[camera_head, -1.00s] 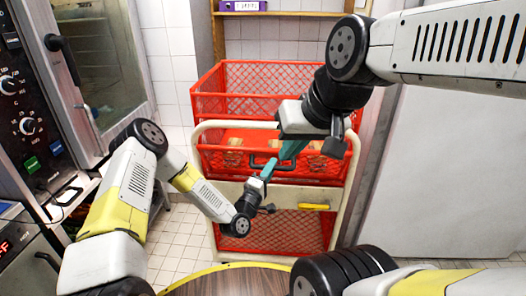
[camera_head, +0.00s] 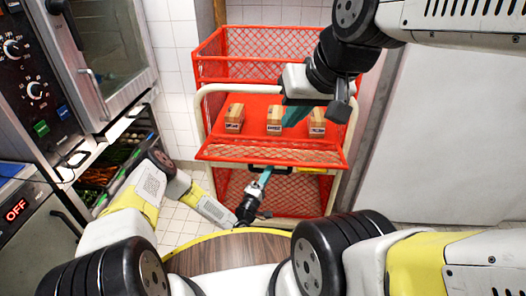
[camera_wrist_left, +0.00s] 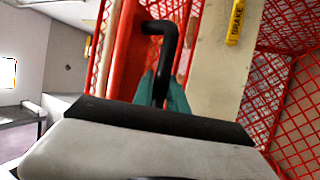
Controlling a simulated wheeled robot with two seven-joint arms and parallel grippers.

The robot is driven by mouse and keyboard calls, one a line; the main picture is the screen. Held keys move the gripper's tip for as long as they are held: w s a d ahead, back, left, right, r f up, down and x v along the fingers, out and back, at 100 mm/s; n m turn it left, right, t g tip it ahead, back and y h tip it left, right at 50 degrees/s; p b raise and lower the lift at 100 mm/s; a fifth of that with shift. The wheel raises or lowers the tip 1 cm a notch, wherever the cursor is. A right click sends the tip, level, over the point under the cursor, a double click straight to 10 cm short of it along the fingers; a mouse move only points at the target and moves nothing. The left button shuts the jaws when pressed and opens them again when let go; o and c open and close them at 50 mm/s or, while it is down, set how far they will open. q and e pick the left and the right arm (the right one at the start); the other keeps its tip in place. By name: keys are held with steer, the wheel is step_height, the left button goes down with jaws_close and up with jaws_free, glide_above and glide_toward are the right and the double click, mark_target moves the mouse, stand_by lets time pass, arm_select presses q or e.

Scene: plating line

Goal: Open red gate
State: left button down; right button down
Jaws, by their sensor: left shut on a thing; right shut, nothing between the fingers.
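The red mesh gate (camera_head: 225,152) on the front of the cart's middle level is swung outward and down, tilted toward me, and the level behind it shows from above. My left gripper (camera_head: 266,174) is at the gate's lower edge, its teal fingers shut on the black gate handle (camera_head: 284,170). In the left wrist view, the bent black handle (camera_wrist_left: 161,32) runs down between my left fingers (camera_wrist_left: 165,98). My right gripper (camera_head: 296,115) is shut and empty, above the red shelf in front of the boxes, with its teal fingers pointing down.
Three brown boxes (camera_head: 234,118) stand on the red shelf (camera_head: 254,107). A yellow brake tag (camera_wrist_left: 235,22) shows in the left wrist view. A round wooden table top (camera_head: 228,253) is in front of me. An oven (camera_head: 112,60) stands at left.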

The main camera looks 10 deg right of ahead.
arm_select(q)
steer(key=shift+w+f+m+t+h, duration=0.1)
steer(key=shift+f+m+t+h, duration=0.1)
steer(key=shift+f+m+h, duration=0.4)
steer(key=shift+w+f+m+t+h, duration=0.1)
steer(key=shift+f+t+h, duration=0.15)
steer(key=shift+f, duration=0.7)
steer(key=c, duration=1.3)
jaws_free()
steer(key=shift+s, duration=0.1)
steer(key=v, duration=0.7)
steer(key=shift+s+a+f, duration=0.2)
steer(key=shift+a, duration=0.05)
